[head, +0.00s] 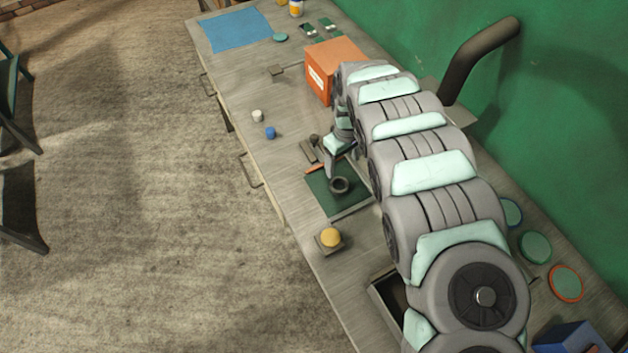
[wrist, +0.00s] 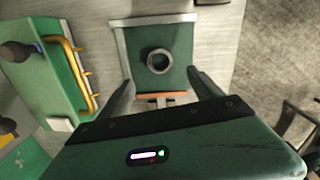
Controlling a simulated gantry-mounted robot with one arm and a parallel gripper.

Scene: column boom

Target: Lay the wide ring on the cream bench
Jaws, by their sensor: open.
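A dark grey ring (head: 339,191) lies flat on a green-floored tray (head: 349,207) with a pale rim. In the wrist view the ring (wrist: 158,72) sits near the middle of the tray (wrist: 181,45), hole facing up. My gripper (head: 336,172) is above the tray, close to the ring. In the wrist view my gripper (wrist: 162,84) has its two fingers spread wide with nothing between them. The ring appears just beyond the fingertips, and I see no contact. The long bench (head: 240,80) under the tray looks greyish rather than cream.
An orange box (head: 338,62) stands behind my gripper. A yellow-topped button block (head: 329,238) is in front of the tray. A blue mat (head: 234,30) lies at the far end.

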